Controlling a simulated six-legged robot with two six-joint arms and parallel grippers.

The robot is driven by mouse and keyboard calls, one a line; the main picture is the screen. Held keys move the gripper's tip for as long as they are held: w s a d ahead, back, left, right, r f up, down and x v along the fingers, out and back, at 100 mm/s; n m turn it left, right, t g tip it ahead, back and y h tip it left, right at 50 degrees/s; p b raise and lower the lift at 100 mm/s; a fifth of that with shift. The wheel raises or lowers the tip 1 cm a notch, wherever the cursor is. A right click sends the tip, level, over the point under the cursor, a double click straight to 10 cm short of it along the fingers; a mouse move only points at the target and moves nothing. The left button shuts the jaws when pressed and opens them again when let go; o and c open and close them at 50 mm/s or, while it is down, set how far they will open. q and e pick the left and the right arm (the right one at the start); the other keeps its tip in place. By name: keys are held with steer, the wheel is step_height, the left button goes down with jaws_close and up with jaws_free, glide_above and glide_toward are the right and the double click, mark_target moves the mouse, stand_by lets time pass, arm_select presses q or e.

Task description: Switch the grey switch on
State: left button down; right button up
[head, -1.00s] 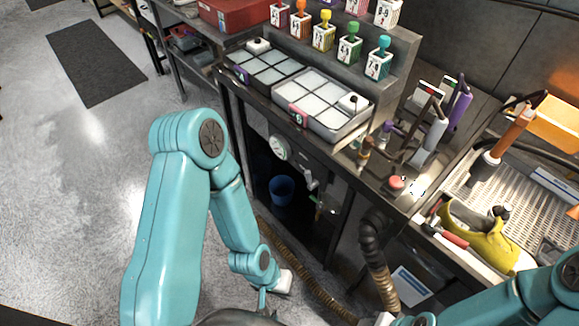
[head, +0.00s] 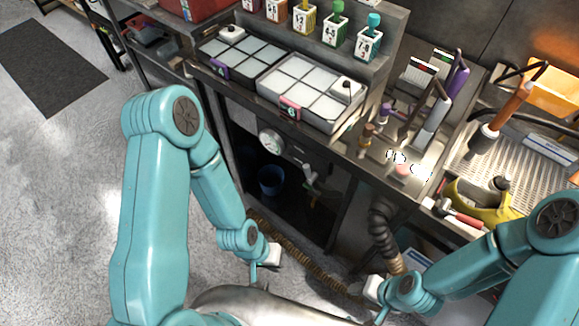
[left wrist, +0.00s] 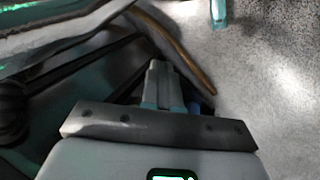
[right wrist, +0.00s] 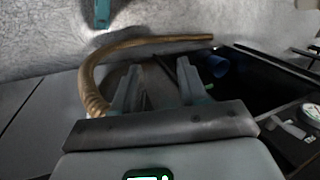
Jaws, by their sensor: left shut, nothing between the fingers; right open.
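A grey lever-like fitting (head: 309,172) sits beside a round gauge (head: 271,141) under the bench in the head view. It also shows at the right of the right wrist view (right wrist: 290,127). I cannot tell for sure that it is the grey switch, or its setting. My left gripper (left wrist: 163,88) is shut and empty, low in front of the bench and apart from the fitting. My right gripper (right wrist: 157,88) is open and empty, with a brown hose beyond its fingers. Neither gripper touches the fitting.
The ribbed brown hose (head: 384,225) hangs from the bench and runs along the floor. A blue bucket (head: 271,181) stands under the bench. Divided trays (head: 300,88), stamp-like bottles and tools crowd the bench top. Open floor (head: 60,190) lies to the left.

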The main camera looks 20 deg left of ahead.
steer(key=shift+o, duration=1.3)
steer(key=shift+w+f, duration=0.1)
steer(key=shift+w, duration=0.1)
steer(key=o, duration=0.5)
steer(key=shift+f+b, duration=0.5)
steer(key=shift+o, duration=0.3)
step_height(320, 180, down, 5)
steer(key=b, duration=0.5)
steer(key=shift+s, duration=0.15)
arm_select(q)
step_height(320, 180, down, 9)
steer(key=a+n+g+h+b, duration=0.2)
steer(key=a+n+g+b, duration=0.1)
steer(key=n+b, duration=0.1)
steer(key=w+n+t+h+b, duration=0.25)
steer(key=w+h+b, duration=0.25)
steer(key=w+b, duration=0.3)
steer(key=w+a+r+n+t+h+b, duration=0.2)
steer(key=w+a+r+t+h+b, duration=0.2)
steer(key=w+a+r+t, duration=0.6)
steer(key=w+a+t+b, duration=0.1)
steer(key=w+a+t, duration=0.1)
steer(key=w, duration=0.1)
steer(key=shift+a+r+h, duration=0.35)
steer(key=shift+r+h, duration=0.05)
arm_select(e)
step_height(320, 180, down, 17)
steer(key=shift+d+f, duration=0.15)
